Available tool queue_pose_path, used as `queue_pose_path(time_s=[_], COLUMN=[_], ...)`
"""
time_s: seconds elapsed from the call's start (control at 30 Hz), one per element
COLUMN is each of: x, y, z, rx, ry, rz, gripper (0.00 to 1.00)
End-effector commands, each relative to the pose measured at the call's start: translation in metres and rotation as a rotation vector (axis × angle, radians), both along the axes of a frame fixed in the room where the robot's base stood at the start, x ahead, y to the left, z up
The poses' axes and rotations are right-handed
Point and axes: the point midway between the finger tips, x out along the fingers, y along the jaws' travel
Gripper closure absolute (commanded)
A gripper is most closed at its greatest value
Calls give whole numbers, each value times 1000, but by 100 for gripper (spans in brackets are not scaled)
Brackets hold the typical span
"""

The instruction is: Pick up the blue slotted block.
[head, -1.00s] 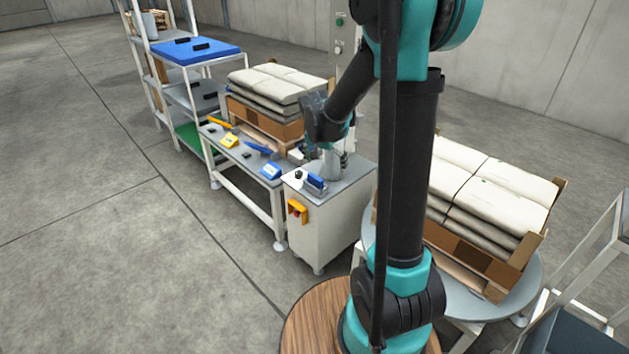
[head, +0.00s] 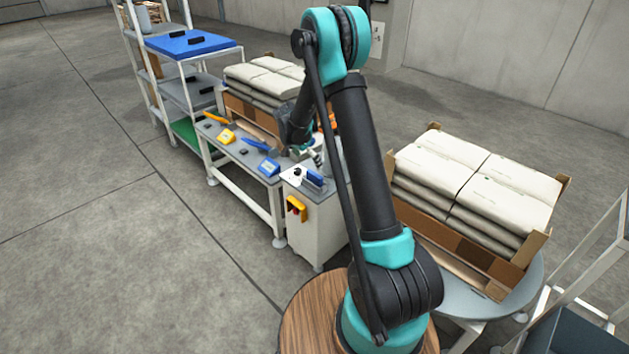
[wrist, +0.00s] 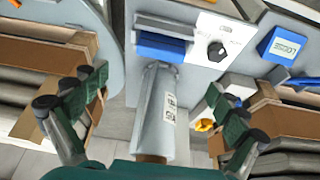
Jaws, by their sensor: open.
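The blue slotted block (head: 315,179) lies on top of the grey cabinet, beside a white panel with a black knob. In the wrist view the blue block (wrist: 160,47) shows at upper middle, with pale strips along it. My gripper (wrist: 155,112) is open, its two dark green fingers wide apart, below the block in that picture and not touching it. In the head view my gripper (head: 314,156) is small and partly hidden, just behind the block above the cabinet.
A grey labelled cylinder (wrist: 156,115) stands between my fingers in the wrist view. A blue labelled device (head: 268,167), a yellow device (head: 227,137) and tools lie on the bench left of the cabinet. Crates of sacks (head: 470,190) stand right and behind.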

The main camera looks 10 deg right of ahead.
Motion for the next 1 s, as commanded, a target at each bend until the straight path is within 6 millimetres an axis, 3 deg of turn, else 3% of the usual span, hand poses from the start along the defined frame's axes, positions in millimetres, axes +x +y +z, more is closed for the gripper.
queue_pose_path(time_s=[0.23, 0.47, 0.8, 1.0], x=[10, 13, 22, 24], y=[-14, -17, -28, -30], z=[-40, -53, -93, -99], rx=[0, 1, 0, 0], ry=[0, -1, 0, 0], rz=[0, 0, 1, 1], gripper=[3, 3, 3, 3])
